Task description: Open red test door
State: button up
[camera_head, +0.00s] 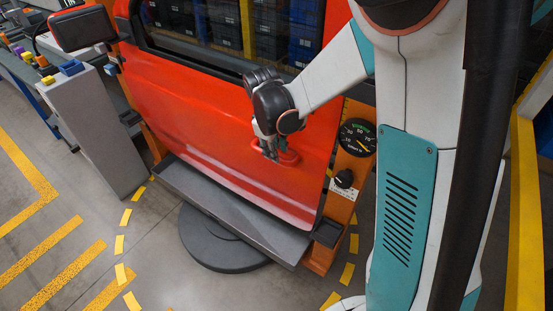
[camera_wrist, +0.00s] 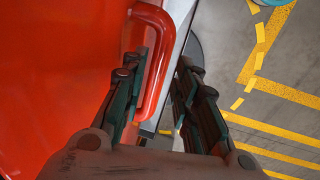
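The red test door (camera_head: 215,110) stands in an orange frame, with a dark window in its upper part. Its red handle (camera_head: 289,158) is low on the right side of the panel, partly covered by my gripper (camera_head: 267,149). In the wrist view the handle (camera_wrist: 167,62) is a loop-shaped red bar. My gripper (camera_wrist: 163,62) is open there, one finger on each side of the bar. The left finger overlaps the inner side of the handle; a gap shows between the bar and the right finger. I cannot tell whether the left finger touches the handle.
A dial gauge (camera_head: 357,137) and a black knob (camera_head: 344,178) sit on the orange post right of the door. A grey tray (camera_head: 230,208) runs below the door above a round dark base (camera_head: 222,241). A grey cabinet (camera_head: 94,130) stands left. The yellow-marked floor in front is clear.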

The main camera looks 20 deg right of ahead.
jog(key=shift+w+d+f+b, duration=0.15)
jog(key=shift+f+b, duration=0.1)
jog(key=shift+f, duration=0.65)
jog(key=shift+w+d+f+b, duration=0.1)
jog(key=shift+d+f+b, duration=0.1)
jog(key=shift+f, duration=0.7)
